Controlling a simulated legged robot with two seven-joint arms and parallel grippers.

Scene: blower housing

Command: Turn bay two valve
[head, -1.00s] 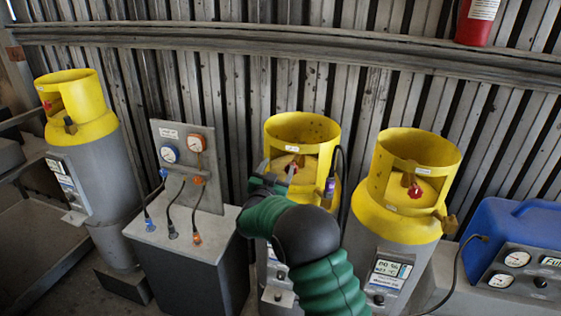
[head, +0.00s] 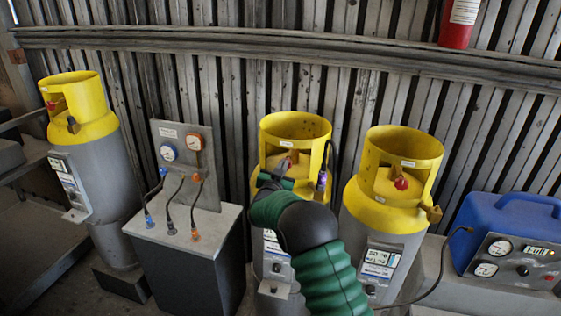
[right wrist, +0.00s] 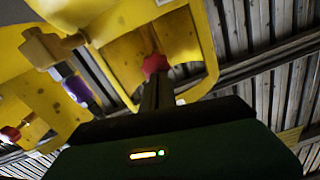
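The middle yellow-collared grey cylinder (head: 297,122) has a red valve knob (right wrist: 155,64) inside its collar opening. My right gripper (head: 286,164) reaches into that opening at the knob. In the right wrist view its fingers (right wrist: 157,88) show close together at the centre, with their tips against the red knob. They look shut on it, and the tips partly hide it. My green and black right arm covers part of the cylinder's front. My left gripper is not in view.
Another yellow-collared cylinder (head: 404,148) with a red knob stands close on the right, and one (head: 82,95) stands far left. A gauge panel (head: 188,160) on a grey cabinet is left of the middle cylinder. A blue unit (head: 512,228) sits at right.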

